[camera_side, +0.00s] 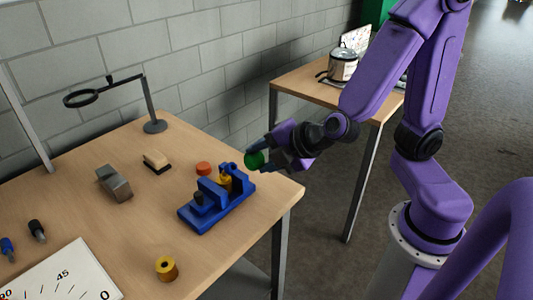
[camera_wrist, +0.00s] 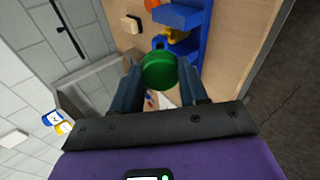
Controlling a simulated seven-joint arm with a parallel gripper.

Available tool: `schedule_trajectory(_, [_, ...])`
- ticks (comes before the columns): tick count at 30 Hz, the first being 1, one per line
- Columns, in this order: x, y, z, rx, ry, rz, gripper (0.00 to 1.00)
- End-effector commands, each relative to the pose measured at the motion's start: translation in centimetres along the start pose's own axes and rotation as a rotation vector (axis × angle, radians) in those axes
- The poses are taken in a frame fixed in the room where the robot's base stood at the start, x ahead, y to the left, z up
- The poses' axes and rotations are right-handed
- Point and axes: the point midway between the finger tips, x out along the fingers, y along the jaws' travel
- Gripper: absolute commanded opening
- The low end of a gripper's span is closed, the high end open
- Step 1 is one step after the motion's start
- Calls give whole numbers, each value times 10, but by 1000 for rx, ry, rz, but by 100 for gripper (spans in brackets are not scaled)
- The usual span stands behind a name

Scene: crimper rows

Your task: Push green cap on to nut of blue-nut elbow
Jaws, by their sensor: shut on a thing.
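My gripper (camera_side: 256,157) is shut on the green cap (camera_side: 252,161), holding it in the air just right of the blue fixture (camera_side: 207,217). In the wrist view the green cap (camera_wrist: 159,71) sits between the two fingertips. A yellow fitting (camera_side: 225,181) sits in the fixture's right part and also shows in the wrist view (camera_wrist: 176,36). A small blue part (camera_wrist: 158,43) beside it, just above the cap in that view, may be the elbow's nut; I cannot tell it surely from the fixture. The cap looks apart from the fixture in the side view.
An orange-red cap (camera_side: 203,168) lies behind the fixture. A brush (camera_side: 157,162), a grey metal block (camera_side: 113,184) and a magnifier stand (camera_side: 154,126) are farther left and back. A yellow ring (camera_side: 166,268) lies in front. The table's right edge is close to the fixture.

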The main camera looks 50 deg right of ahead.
Motion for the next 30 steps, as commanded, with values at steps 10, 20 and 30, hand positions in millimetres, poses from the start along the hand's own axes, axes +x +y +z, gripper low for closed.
schedule_trajectory(10, [5,0,0,-2,1,3,15])
schedule_trajectory(20, [33,0,0,-1,0,1,15])
schedule_trajectory(30, [54,0,0,1,1,2,15])
